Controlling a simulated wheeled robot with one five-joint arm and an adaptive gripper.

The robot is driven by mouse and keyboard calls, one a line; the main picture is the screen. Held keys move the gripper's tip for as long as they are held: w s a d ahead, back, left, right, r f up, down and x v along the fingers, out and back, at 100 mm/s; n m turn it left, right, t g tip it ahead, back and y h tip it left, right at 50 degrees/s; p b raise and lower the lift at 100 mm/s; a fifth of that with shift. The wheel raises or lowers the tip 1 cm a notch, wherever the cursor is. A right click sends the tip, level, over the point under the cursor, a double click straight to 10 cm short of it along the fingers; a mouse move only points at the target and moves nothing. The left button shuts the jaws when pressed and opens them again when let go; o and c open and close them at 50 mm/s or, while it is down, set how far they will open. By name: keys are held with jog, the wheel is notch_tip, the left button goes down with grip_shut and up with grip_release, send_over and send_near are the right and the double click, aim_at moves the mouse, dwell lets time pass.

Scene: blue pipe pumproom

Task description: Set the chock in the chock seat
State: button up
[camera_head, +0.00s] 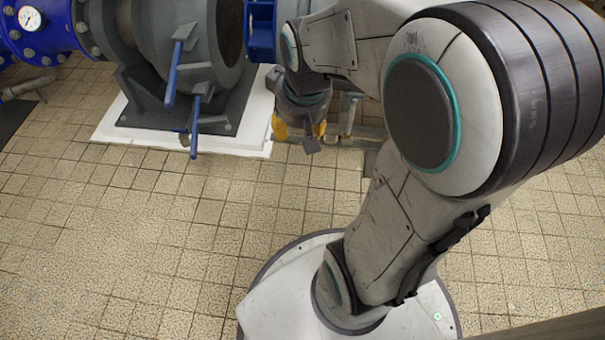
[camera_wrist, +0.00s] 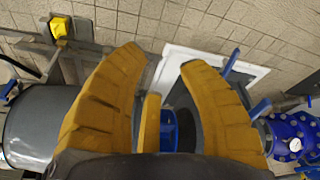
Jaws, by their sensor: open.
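My gripper (camera_head: 300,128) hangs over the floor at the right side of the white pad in the head view, its yellow fingers partly hidden by its own wrist. In the wrist view my gripper (camera_wrist: 178,95) is open, with its two large yellow fingers well apart. A small yellow block (camera_wrist: 59,27) sits on grey metalwork at the upper left of the wrist view, apart from the fingers. It may be the chock, but I cannot tell for sure. I cannot clearly pick out the chock seat in either view.
A grey valve body (camera_head: 190,60) with blue levers (camera_head: 174,75) stands on a white pad (camera_head: 110,128). A blue flanged pipe with a gauge (camera_head: 29,18) lies at the upper left. Grey metalwork (camera_head: 347,112) is beside my gripper. The tiled floor (camera_head: 120,220) at the left is clear.

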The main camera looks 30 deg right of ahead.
jog(key=s+a+n, duration=0.1)
jog(key=s+a, duration=0.4)
jog(key=s, duration=0.5)
jog(key=shift+s+r+g+y, duration=0.3)
jog(key=shift+s+r+g, duration=0.05)
jog(key=shift+r+g, duration=0.05)
